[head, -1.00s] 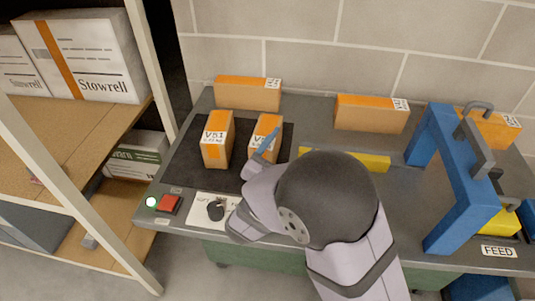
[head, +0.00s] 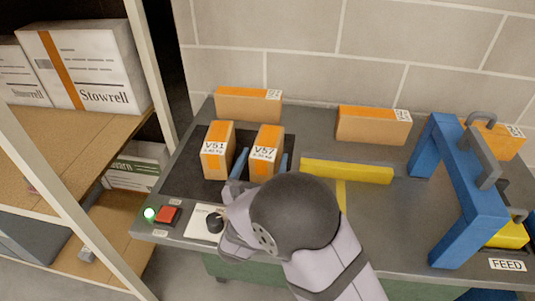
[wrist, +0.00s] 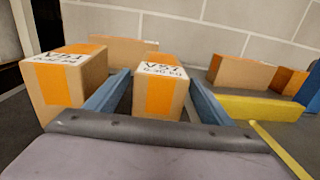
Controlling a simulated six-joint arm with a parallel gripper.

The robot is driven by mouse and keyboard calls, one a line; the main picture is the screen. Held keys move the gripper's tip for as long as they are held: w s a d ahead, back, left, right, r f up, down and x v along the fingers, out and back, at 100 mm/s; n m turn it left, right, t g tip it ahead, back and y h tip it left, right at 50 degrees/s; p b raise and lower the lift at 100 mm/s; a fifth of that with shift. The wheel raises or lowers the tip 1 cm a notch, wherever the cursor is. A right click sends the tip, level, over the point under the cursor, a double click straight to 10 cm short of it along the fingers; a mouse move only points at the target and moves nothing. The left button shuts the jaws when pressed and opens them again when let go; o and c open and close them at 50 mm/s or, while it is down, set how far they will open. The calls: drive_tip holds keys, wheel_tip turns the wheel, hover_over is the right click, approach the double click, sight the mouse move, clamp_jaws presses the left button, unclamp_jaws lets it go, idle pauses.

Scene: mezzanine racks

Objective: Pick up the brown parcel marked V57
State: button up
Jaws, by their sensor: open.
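The brown parcel marked V57 (head: 265,150) stands on the dark mat, with an orange stripe and a white label on top. It also shows in the wrist view (wrist: 161,92), upright between my gripper's two blue fingers. My gripper (head: 260,165) is open, one finger on each side of the parcel. In the wrist view my gripper (wrist: 160,95) shows a gap beside the parcel on the left; contact on the right cannot be told. The parcel marked V51 (head: 217,151) stands just left of the left finger.
An unreadable brown parcel (head: 248,104) stands behind the mat, another (head: 373,125) behind the yellow bar (head: 346,171). A blue frame (head: 462,195) stands at right. A red button (head: 168,216) and black knob (head: 214,224) are at front left. A shelf rack (head: 60,150) is left.

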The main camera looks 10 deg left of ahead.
sight(267, 147)
drive_tip(key=shift+w+d+p, duration=0.15)
drive_tip(key=shift+w+p, duration=0.45)
drive_tip(key=shift+w, duration=2)
drive_tip(key=c, duration=1.4)
drive_tip(key=shift+o, duration=0.2)
drive_tip(key=shift+r, duration=0.15)
